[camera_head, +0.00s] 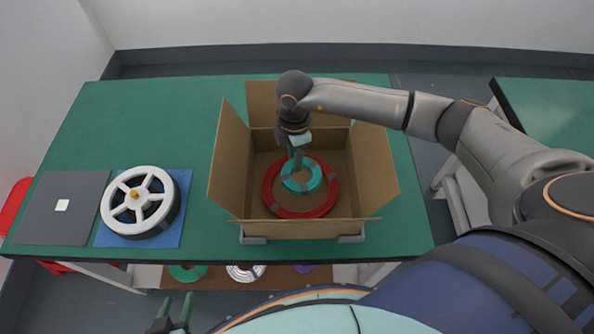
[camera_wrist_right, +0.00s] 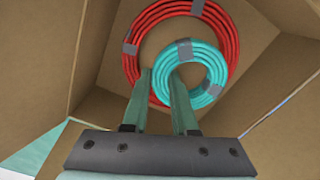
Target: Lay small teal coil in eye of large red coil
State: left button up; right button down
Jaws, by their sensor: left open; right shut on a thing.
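The large red coil (camera_head: 302,213) lies flat on the floor of an open cardboard box; it also shows in the right wrist view (camera_wrist_right: 152,30). The small teal coil (camera_head: 313,182) is over the red coil's eye, towards its far side in the head view. In the right wrist view the teal coil (camera_wrist_right: 212,72) overlaps part of the red ring; I cannot tell its height above the floor. My right gripper (camera_head: 297,163) reaches down into the box, shut on the teal coil's side, one finger inside its eye. My left gripper (camera_head: 177,303) is open and empty at the front edge.
The cardboard box (camera_head: 229,160) has its flaps open and its walls surround the coils. A white-flanged spool (camera_head: 120,212) on a blue mat and a grey mat (camera_head: 40,222) lie to the left. More coils (camera_head: 245,272) sit on a shelf below the green table (camera_head: 160,115).

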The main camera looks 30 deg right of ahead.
aim_at(295, 179)
jog(key=shift+f, duration=2.85)
jog(key=shift+f, duration=0.15)
jog(key=c, duration=0.7)
grip_release()
notch_tip(295, 179, up, 12)
jog(key=shift+r+b, duration=0.2)
jog(key=shift+b, duration=0.1)
